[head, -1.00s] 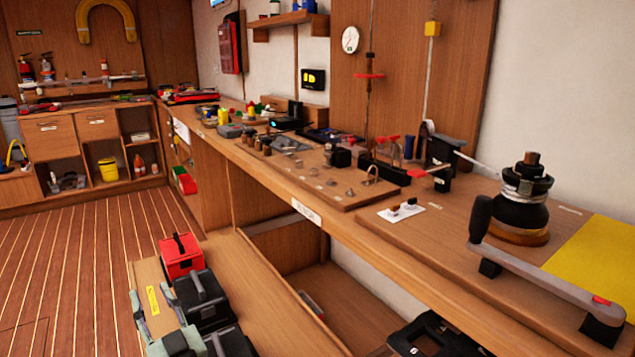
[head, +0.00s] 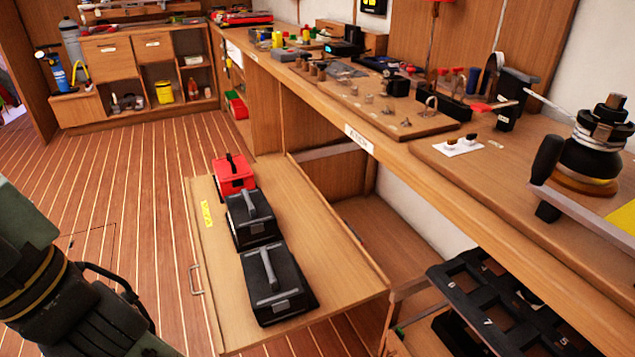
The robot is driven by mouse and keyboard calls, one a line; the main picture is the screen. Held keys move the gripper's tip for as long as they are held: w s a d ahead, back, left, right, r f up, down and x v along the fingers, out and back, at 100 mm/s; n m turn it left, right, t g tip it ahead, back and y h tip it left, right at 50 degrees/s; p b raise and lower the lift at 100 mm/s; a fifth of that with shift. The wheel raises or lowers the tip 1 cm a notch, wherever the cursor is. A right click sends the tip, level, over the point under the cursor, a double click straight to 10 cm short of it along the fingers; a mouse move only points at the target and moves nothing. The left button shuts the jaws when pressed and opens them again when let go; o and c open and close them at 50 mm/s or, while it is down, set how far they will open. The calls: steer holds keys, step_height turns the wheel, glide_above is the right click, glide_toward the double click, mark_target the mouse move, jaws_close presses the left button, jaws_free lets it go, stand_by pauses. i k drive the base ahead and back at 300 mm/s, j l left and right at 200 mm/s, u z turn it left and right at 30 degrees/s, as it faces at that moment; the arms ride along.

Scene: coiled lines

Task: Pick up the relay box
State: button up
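Three boxes stand in a row on a pulled-out wooden drawer or shelf below the bench. The far one is a red box (head: 234,178) with a black handle. The middle one is a black box (head: 251,222) with a grey handle. The nearest is a larger black box (head: 275,290), also with a grey handle. No label tells me which is the relay box. My arm (head: 60,290) enters at the lower left, left of the drawer and apart from the boxes. My gripper's fingertips are cut off by the frame's lower edge.
The drawer board (head: 345,270) has bare wood right of the boxes and a yellow label (head: 206,214) at left. The long bench (head: 385,160) overhangs at right, crowded with tools. A black slotted tray (head: 500,305) sits below it. The floor at left is open.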

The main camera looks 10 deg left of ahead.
mark_target(276, 292)
steer(key=j+z, duration=0.15)
steer(key=z, duration=0.25)
steer(key=k+j+z, duration=0.1)
steer(key=z, duration=0.3)
steer(key=j+z, duration=0.15)
steer(key=z, duration=0.25)
steer(key=k+j, duration=0.75)
steer(key=j, duration=0.4)
steer(key=i+j, duration=0.1)
steer(key=j, duration=0.35)
